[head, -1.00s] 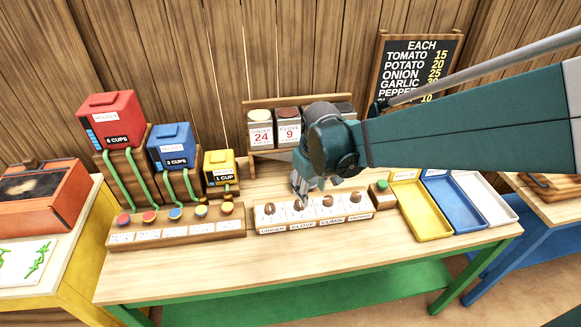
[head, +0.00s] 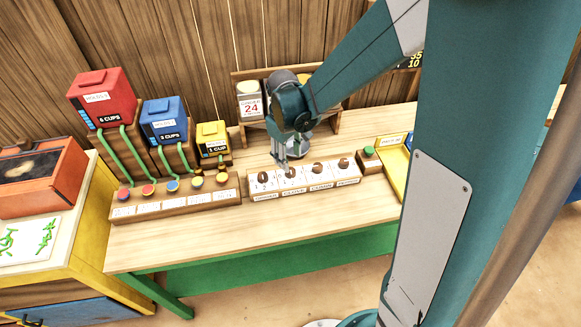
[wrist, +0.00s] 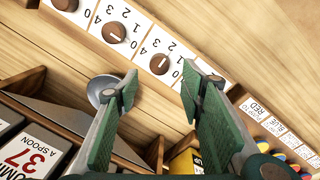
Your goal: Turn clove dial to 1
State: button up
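The dial block (head: 252,194) carries a row of brown round dials on white number plates. The clove dial (head: 290,172) is second from the left in the head view. In the wrist view it appears as the dial (wrist: 159,65) just beyond my fingertips, with a pale pointer line whose number I cannot read for certain. My gripper (head: 284,163) is at the back of this dial in the head view. In the wrist view my gripper (wrist: 160,84) is open, its green fingers apart with nothing between the pads. Contact with the dial cannot be judged. The ginger dial (head: 263,178) is hidden in the wrist view.
The cumin dial (wrist: 114,32) is close beside the clove dial. A grey metal bowl (wrist: 104,90) lies by one finger. A green button (head: 368,152) sits right of the block, coloured buttons (head: 172,186) left. The table front is clear.

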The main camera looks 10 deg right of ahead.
aim_at(291, 171)
jog(key=shift+f, duration=0.2)
dwell(0.3)
jog(key=shift+w+d+f, duration=0.1)
jog(key=shift+d+f, duration=0.05)
jog(key=shift+f, duration=1.7)
jog(key=shift+w+d+f, duration=0.1)
jog(key=shift+f, duration=1.75)
jog(key=c, duration=0.9)
